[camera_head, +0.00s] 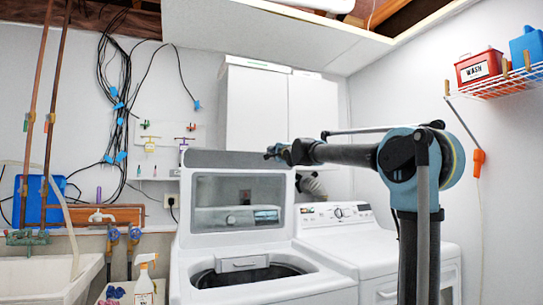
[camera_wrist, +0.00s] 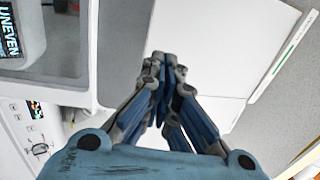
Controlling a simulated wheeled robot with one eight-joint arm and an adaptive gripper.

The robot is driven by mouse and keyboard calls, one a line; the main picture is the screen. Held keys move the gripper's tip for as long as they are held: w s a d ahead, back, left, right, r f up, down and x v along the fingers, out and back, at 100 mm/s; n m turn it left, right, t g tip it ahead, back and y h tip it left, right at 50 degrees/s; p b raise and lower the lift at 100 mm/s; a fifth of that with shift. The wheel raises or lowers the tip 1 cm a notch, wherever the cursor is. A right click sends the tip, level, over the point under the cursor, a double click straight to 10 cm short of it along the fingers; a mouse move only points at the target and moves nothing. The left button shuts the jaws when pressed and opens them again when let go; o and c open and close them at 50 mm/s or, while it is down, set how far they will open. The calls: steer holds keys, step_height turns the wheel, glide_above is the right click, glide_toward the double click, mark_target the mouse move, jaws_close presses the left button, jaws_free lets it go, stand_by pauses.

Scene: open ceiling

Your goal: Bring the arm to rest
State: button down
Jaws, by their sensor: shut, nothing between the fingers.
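My gripper (camera_head: 269,154) is at the end of my arm, which reaches out to the left in the head view, in front of the raised lid of the washer (camera_head: 240,190) and below the white wall cabinet (camera_head: 262,105). In the wrist view the fingers of my gripper (camera_wrist: 164,62) are together with nothing held between them. White cabinet doors (camera_wrist: 205,60) show behind the fingertips there. My gripper touches nothing that I can see.
The top-loading washer tub (camera_head: 250,274) is open. A second white machine (camera_head: 385,250) stands to its right. A sink (camera_head: 45,278) and a spray bottle (camera_head: 144,285) are at lower left. A wire shelf (camera_head: 497,86) with a red box (camera_head: 479,67) hangs at upper right.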

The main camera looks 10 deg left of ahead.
steer(key=shift+s+d, duration=0.15)
steer(key=shift+s, duration=0.15)
steer(key=s+d+f+n+g+h, duration=0.1)
steer(key=s+d+f+g+h, duration=0.15)
steer(key=s+d+f, duration=0.45)
steer(key=s+d+f+n+g+h, duration=0.1)
steer(key=s+d+f+n+h, duration=0.15)
steer(key=d+f, duration=0.8)
steer(key=s+d+f+n+g+h, duration=0.1)
steer(key=s+d+f+g+h, duration=0.3)
steer(key=f, duration=0.9)
steer(key=s+d+f+n+g, duration=0.2)
steer(key=s+d+f, duration=0.1)
steer(key=s+f, duration=0.9)
steer(key=s+d+f+n+g, duration=0.3)
steer(key=s+d+f, duration=0.1)
steer(key=s+f, duration=0.7)
steer(key=s+d+f+n+g, duration=0.3)
steer(key=s+d+f, duration=0.1)
steer(key=s+f, duration=0.8)
steer(key=shift+s+f, duration=0.3)
steer(key=shift+s, duration=0.7)
steer(key=shift+w+a+f, duration=0.1)
steer(key=shift+w+f, duration=0.1)
steer(key=shift+w, duration=0.3)
